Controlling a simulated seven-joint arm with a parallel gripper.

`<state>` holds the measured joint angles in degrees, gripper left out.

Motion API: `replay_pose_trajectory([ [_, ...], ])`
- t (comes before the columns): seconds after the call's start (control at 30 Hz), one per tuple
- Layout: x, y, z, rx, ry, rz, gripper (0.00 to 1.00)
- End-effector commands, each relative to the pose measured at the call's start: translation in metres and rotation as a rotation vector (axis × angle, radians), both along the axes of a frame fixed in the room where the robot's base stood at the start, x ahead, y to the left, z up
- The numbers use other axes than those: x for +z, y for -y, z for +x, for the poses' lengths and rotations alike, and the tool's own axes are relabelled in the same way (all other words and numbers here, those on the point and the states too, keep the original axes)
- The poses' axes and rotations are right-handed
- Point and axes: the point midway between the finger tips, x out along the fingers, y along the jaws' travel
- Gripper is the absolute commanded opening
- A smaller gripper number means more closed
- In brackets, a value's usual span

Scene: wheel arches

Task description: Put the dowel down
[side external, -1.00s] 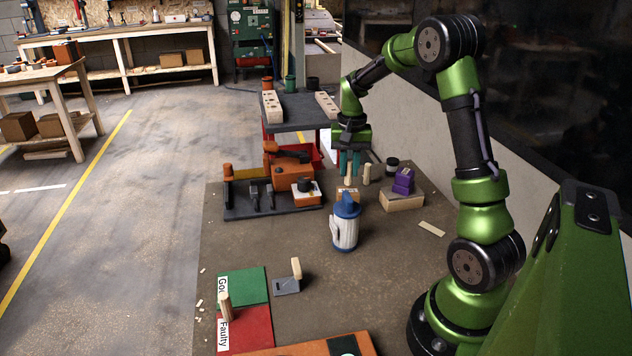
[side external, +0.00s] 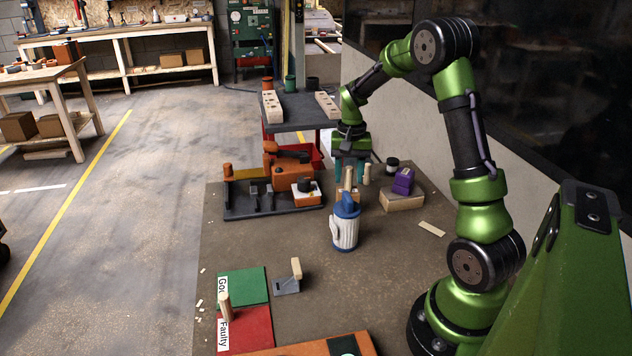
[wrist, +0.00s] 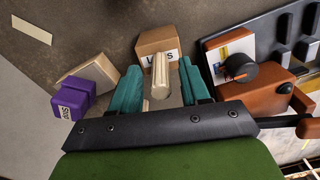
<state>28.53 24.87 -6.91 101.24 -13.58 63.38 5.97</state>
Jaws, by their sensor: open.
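A pale wooden dowel (side external: 348,180) leans slightly beside a small cardboard box. In the wrist view the dowel (wrist: 160,75) lies between my two teal fingers, with a visible gap on each side. My gripper (side external: 352,172) is open around it, over the far part of the table; it also shows in the wrist view (wrist: 160,92). The lettered cardboard box (wrist: 160,42) is just beyond the dowel. Whether the dowel's foot touches the box or the table is hidden.
A blue and white bottle-like object (side external: 345,228) stands in front. A purple block (side external: 403,181) on a wooden box is at the right. The dark tool rack (side external: 262,206) is at the left. A green pad (side external: 243,285) and red Faulty pad (side external: 250,328) lie near. The centre table is mostly clear.

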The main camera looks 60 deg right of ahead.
Motion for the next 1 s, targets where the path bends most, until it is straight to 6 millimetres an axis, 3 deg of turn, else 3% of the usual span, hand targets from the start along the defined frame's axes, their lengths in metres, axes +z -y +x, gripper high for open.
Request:
replay_pose_trajectory([
  [0.17, 0.018, 0.001, 0.001, 0.002, 0.003, -0.004, 0.46],
  [0.5, 0.09, 0.001, 0.001, 0.001, 0.005, -0.004, 0.46],
  [0.77, 0.121, -0.001, 0.0, 0.004, 0.003, -0.002, 0.46],
  [0.87, 0.13, -0.013, 0.0, 0.031, 0.028, -0.003, 0.46],
  [1.0, 0.15, -0.065, -0.005, 0.148, 0.132, -0.011, 0.46],
])
